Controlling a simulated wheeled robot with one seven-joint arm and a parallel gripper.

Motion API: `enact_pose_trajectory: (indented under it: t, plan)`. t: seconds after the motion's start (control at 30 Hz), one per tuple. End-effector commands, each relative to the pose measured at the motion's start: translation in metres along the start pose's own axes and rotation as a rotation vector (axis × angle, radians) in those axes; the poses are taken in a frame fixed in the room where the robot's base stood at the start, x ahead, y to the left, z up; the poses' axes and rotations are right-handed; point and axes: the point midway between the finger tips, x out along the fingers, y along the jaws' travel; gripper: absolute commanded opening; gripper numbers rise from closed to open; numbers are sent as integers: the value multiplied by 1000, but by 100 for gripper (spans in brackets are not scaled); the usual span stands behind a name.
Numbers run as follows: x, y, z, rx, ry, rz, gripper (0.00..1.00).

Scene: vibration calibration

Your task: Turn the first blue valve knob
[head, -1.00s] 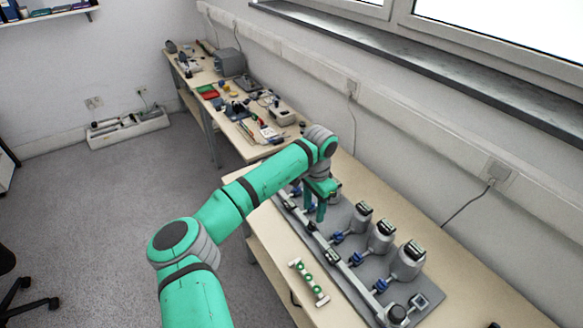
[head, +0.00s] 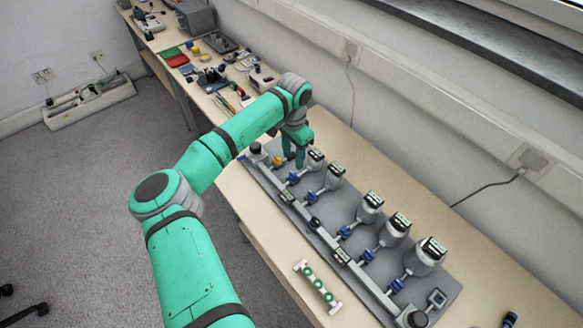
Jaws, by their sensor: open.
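A grey plate (head: 333,205) on the table carries a pipe with a row of blue valve knobs, each beside a grey gauge body. The farthest blue knob (head: 293,178) is at the plate's far end, just below my gripper (head: 294,163). My gripper points down with its fingers open and nothing seen between them. Whether a finger touches the knob I cannot tell. Nearer blue knobs, such as the second (head: 311,196) and the third (head: 344,232), are clear of the gripper.
A small white rack with green rings (head: 317,283) lies on the table left of the plate. A yellow part (head: 278,161) sits at the plate's far end. A farther table (head: 205,98) holds tools and boxes. A wall and window ledge run along the right.

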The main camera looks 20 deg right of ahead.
Motion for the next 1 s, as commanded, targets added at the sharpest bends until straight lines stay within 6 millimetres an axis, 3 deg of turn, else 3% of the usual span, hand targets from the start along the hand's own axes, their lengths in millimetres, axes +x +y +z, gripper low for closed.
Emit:
enact_pose_trajectory:
  t: [0.2,0.4,0.6,0.87,0.9,1.0]
  plan:
    - [40,0,0,-1,-1,0,43]
    - [67,0,0,-1,0,0,43]
    - [80,-2,1,-4,0,-1,43]
    - [81,-1,1,-3,1,0,43]
    - [81,-1,1,-3,1,0,40]
    - [81,-1,1,-3,1,0,16]
